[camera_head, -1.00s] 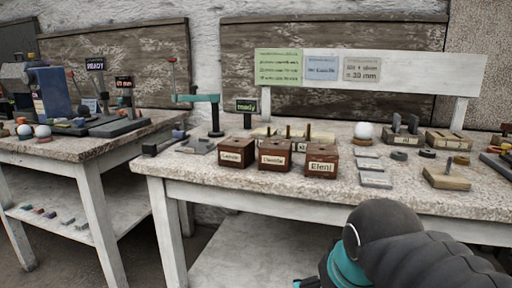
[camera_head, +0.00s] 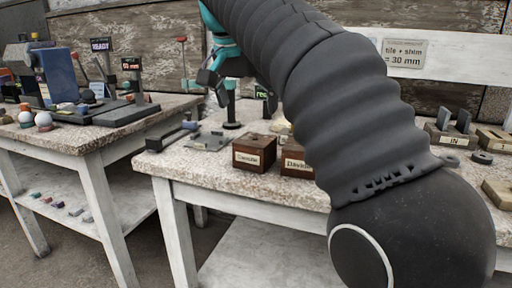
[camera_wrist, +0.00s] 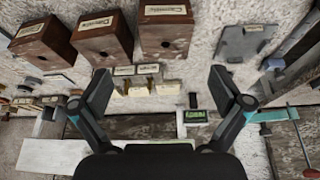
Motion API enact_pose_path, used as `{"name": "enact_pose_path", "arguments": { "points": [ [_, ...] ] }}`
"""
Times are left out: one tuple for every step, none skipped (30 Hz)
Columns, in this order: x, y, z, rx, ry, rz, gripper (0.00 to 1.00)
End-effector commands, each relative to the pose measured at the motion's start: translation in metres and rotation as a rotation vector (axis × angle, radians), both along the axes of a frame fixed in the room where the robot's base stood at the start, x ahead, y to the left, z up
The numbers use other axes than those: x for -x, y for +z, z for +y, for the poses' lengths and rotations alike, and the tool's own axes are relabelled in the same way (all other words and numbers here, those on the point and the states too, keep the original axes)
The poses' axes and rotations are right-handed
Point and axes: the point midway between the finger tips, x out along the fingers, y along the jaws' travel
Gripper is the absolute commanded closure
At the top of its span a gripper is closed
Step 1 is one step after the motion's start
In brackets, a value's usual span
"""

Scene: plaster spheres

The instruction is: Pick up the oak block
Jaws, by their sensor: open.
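I cannot tell for sure which piece is the oak block. A pale tan wooden block (camera_head: 497,192) shows at the right edge of the head view, partly cut off. Small cream pieces (camera_wrist: 168,88) stand beyond the brown boxes in the wrist view. My gripper (camera_wrist: 161,90) is open and empty, its two dark fingers wide apart above the bench. In the head view my gripper (camera_head: 214,84) is small and dark, above the back left of the bench, partly hidden by my arm.
Brown labelled boxes (camera_head: 254,152) stand on the speckled bench (camera_head: 185,168); more show in the wrist view (camera_wrist: 166,28). A grey plate (camera_wrist: 244,42) lies beside them. A second table (camera_head: 75,135) is at left.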

Motion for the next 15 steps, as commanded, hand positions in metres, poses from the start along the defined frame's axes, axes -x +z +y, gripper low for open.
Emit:
{"name": "enact_pose_path", "arguments": {
  "points": [
    [-0.002,0.001,0.003,-0.002,-0.008,-0.002,0.00],
    [-0.003,0.000,0.003,-0.001,-0.012,-0.002,0.00],
    [-0.004,-0.001,0.002,-0.001,-0.018,-0.002,0.00],
    [-0.005,-0.004,0.002,-0.002,-0.020,-0.001,0.00],
    [-0.006,-0.008,0.001,-0.002,-0.023,-0.001,0.00],
    [-0.009,-0.013,-0.002,-0.001,-0.026,0.000,0.00],
    [-0.010,-0.018,-0.003,-0.001,-0.027,-0.001,0.00],
    [-0.013,-0.024,-0.005,-0.001,-0.028,0.000,0.00],
    [-0.015,-0.031,-0.007,-0.001,-0.029,-0.001,0.00],
    [-0.018,-0.036,-0.008,0.000,-0.029,0.001,0.00],
    [-0.020,-0.041,-0.009,-0.001,-0.029,-0.001,0.00],
    [-0.022,-0.048,-0.010,0.000,-0.029,0.001,0.00],
    [-0.024,-0.053,-0.011,-0.001,-0.029,-0.001,0.00],
    [-0.026,-0.057,-0.012,-0.001,-0.029,-0.001,0.00],
    [-0.028,-0.062,-0.013,-0.001,-0.029,0.000,0.00]
  ]
}}
